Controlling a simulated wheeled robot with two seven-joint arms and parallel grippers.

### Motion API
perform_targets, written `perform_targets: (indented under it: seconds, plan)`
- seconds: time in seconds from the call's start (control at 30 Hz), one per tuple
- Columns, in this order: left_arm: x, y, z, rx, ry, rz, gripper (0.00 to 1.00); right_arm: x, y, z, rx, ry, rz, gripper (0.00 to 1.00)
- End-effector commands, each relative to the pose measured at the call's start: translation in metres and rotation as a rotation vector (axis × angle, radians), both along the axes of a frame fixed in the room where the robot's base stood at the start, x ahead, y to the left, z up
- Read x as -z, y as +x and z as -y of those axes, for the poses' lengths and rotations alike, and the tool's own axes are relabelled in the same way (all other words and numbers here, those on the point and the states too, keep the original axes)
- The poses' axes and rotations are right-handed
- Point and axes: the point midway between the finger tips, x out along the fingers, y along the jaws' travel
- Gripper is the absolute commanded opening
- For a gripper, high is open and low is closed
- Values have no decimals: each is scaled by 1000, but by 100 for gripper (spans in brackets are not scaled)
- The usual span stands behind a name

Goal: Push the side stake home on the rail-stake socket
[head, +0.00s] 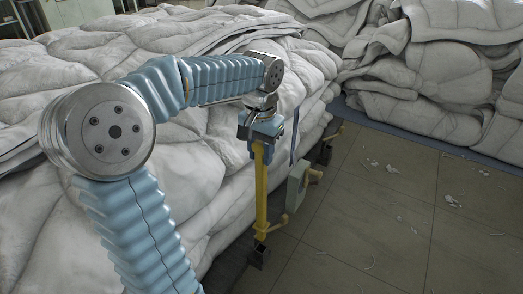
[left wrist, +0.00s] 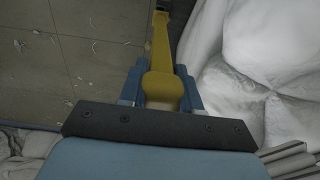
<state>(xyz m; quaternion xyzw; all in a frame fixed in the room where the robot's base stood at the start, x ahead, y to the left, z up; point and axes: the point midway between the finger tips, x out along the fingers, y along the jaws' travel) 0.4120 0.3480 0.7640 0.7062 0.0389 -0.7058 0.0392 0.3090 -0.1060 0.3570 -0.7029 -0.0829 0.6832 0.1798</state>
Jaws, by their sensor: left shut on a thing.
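The side stake (head: 262,195) is a long yellow bar, standing roughly upright beside the duvet heap in the head view. My left gripper (head: 262,140) is shut on its upper end. In the left wrist view the stake (left wrist: 161,55) runs away from between the blue fingers (left wrist: 160,98). A dark block, seemingly the rail-stake socket (head: 259,256), sits at the stake's lower end near the floor. I cannot tell how deep the stake sits in it. My right gripper is out of view.
White duvets (head: 190,190) are heaped close behind and left of the stake. A grey-green box (head: 297,186) with yellow fittings is just right of it. More duvets (head: 430,80) are piled at the back right. The tiled floor (head: 380,220) at right is open, with small white scraps.

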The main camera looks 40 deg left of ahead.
Motion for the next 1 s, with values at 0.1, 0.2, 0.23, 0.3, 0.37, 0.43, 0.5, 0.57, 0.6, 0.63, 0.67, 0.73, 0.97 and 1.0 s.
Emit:
perform_targets:
  seconds: [0.1,0.2,0.23,0.3,0.37,0.43,0.5,0.57,0.6,0.63,0.67,0.73,0.97,1.0]
  plan:
    - [9,0,0,0,0,0,0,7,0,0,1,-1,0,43]
    - [18,0,0,0,0,0,0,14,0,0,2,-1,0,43]
    - [21,0,0,0,0,-1,0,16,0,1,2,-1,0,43]
    - [28,0,0,0,0,-1,0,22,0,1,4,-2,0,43]
    - [35,0,0,0,0,-1,0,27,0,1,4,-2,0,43]
    - [42,0,0,0,0,-1,0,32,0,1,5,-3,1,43]
    - [48,0,0,0,0,0,0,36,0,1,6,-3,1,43]
    - [52,0,0,0,0,0,0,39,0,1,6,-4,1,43]
    - [54,0,0,0,0,0,0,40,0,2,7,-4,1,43]
    - [55,0,0,0,0,0,0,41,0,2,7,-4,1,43]
    - [56,0,0,0,0,0,0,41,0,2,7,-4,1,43]
    - [57,0,0,0,0,0,0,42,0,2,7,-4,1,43]
    - [56,0,0,0,0,0,0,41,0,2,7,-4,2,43]
    - [56,0,0,0,0,0,0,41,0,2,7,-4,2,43]
